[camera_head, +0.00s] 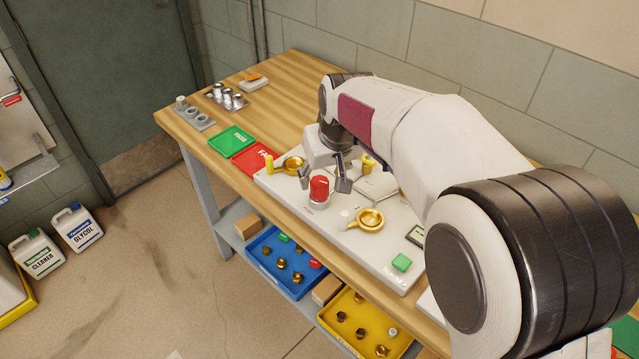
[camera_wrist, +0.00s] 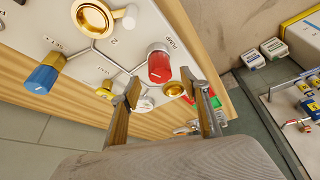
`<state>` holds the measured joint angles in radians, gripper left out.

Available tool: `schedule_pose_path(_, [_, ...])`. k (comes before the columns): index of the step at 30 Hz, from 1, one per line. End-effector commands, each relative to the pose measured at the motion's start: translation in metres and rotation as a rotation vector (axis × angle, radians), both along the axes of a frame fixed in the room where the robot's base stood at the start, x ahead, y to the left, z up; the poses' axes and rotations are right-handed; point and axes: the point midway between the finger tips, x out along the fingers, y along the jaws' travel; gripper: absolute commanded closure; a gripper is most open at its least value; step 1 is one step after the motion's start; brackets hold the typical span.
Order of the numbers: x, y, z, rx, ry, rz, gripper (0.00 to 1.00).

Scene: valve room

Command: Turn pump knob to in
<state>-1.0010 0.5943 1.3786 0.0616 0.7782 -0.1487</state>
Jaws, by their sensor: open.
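The red pump knob (camera_head: 319,188) stands on a silver collar on the white panel (camera_head: 388,236). In the wrist view the red knob (camera_wrist: 159,67) has lettering beside it that seems to read PUMP. A small pale mark shows on the knob, but its exact pointing direction is hard to tell. My gripper (camera_head: 323,180) is open and points down at the panel, its fingers to either side of the knob in the head view. In the wrist view my gripper (camera_wrist: 160,86) has the knob just beyond its fingertips. I cannot tell whether either finger touches it.
A blue knob (camera_wrist: 42,79) and gold rings, one a large gold ring (camera_head: 370,220), sit on the same panel. A green tray (camera_head: 232,141) and a red tray (camera_head: 254,158) lie left of it. Blue and yellow bins (camera_head: 367,322) stand on the lower shelf.

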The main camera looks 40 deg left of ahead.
Motion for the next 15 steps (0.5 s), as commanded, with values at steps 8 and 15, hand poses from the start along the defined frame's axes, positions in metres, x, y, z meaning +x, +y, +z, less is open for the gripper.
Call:
schedule_pose_path(8, [0.005,0.011,-0.031,-0.001,0.000,0.000,0.54])
schedule_pose_path(15, [0.008,0.017,-0.046,0.001,0.000,0.000,0.54])
